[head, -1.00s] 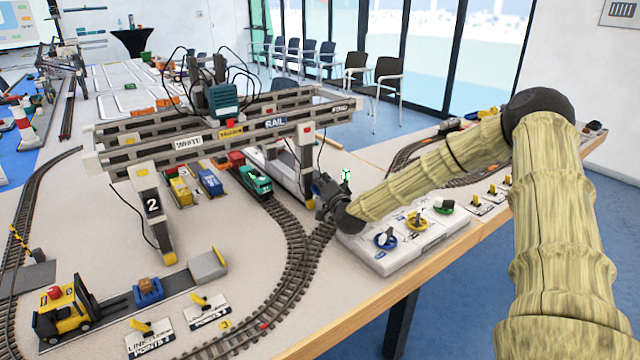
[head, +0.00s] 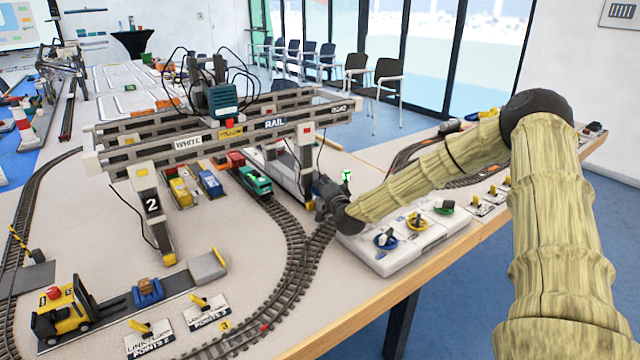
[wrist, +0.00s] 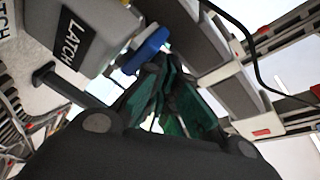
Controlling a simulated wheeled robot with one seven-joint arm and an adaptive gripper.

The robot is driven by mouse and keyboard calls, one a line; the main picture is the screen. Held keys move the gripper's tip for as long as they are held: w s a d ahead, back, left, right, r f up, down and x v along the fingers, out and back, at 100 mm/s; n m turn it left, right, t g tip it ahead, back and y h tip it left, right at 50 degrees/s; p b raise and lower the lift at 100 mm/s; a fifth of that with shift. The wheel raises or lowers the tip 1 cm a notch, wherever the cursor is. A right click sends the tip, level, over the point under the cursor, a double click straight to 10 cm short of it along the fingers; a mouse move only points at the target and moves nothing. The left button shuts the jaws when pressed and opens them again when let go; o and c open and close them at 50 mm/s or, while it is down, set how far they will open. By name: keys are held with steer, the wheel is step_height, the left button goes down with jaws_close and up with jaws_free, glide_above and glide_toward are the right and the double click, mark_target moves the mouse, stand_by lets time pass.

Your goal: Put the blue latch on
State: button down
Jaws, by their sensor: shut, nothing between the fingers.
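In the wrist view, a grey box marked LATCH (wrist: 82,38) fills the upper left. A blue latch lever (wrist: 145,48) sticks out at its right side. My gripper (wrist: 172,64) has its dark fingers with green pads closed together and empty, just right of the blue lever. I cannot tell whether a finger touches it. In the head view, my gripper (head: 325,198) is beside the right leg of the gantry crane (head: 305,150), above the table. The latch box and blue lever cannot be made out there.
A white panel (head: 410,245) with blue, yellow and green knobs lies below my forearm. Curved track (head: 295,260) runs in front of the crane. A green locomotive (head: 254,180) and wagons stand under the crane. A black cable (wrist: 245,45) hangs near the gripper.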

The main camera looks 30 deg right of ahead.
steer(key=shift+s+r+p, duration=0.65)
steer(key=shift+r+p, duration=0.15)
steer(key=shift+r, duration=0.05)
steer(key=shift+s+d+r+p, duration=0.1)
steer(key=shift+s+r+p, duration=0.55)
steer(key=shift+s, duration=0.2)
steer(key=s+r+p, duration=0.3)
steer(key=shift+s+d+r+p, duration=0.15)
steer(key=shift+s+r+p, duration=0.1)
steer(key=shift+p, duration=0.1)
